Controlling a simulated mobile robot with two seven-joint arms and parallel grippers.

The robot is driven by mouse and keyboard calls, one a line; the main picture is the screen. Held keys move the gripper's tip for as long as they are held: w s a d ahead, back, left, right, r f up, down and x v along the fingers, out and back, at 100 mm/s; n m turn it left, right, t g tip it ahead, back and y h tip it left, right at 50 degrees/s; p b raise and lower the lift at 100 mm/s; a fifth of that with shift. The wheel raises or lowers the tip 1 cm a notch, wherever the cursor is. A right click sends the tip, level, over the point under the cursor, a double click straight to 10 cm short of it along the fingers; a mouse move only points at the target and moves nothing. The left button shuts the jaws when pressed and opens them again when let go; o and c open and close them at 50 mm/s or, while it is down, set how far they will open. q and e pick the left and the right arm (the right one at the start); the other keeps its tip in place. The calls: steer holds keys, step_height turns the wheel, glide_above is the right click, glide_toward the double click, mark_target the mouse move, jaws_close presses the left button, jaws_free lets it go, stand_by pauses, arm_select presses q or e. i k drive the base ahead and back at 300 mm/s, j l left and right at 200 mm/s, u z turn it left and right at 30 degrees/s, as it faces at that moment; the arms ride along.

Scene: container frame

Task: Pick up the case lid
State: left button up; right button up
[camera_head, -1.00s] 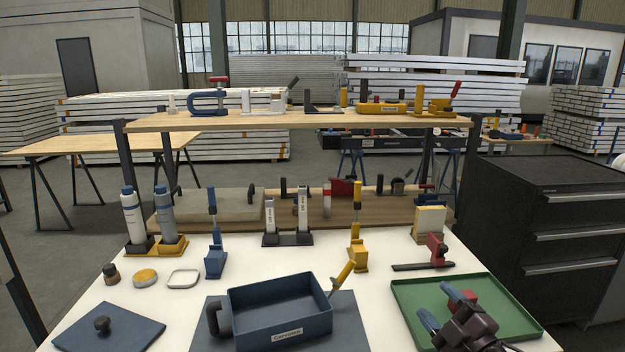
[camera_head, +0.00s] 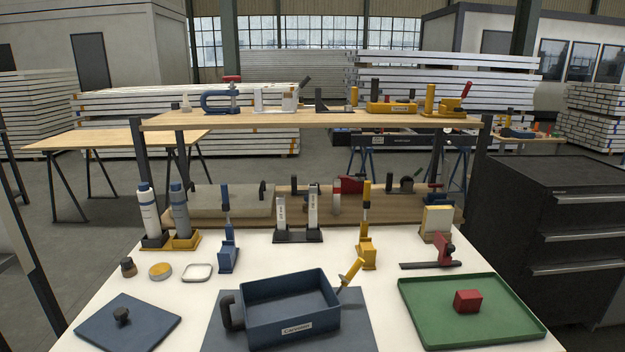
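The case lid (camera_head: 150,325) is a flat dark blue square plate with a black knob (camera_head: 121,315) on top. It lies on the white table at the front left. The open blue case (camera_head: 290,308), with a black side handle and a white label, stands on a dark blue mat (camera_head: 358,322) to the right of the lid. The inside of the case looks empty. Neither of my grippers is in view.
A green tray (camera_head: 408,292) holding a red cube (camera_head: 467,301) sits at the front right. A yellow tin (camera_head: 160,271), a white ring (camera_head: 197,273) and a small dark jar (camera_head: 128,267) lie behind the lid. Clamps and two bottles (camera_head: 148,212) stand farther back. White table shows between lid and mat.

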mark_target(126, 323)
steer(key=j, duration=0.7)
steer(key=i+j, duration=0.15)
steer(key=j, duration=1.2)
steer(key=i+u, duration=0.05)
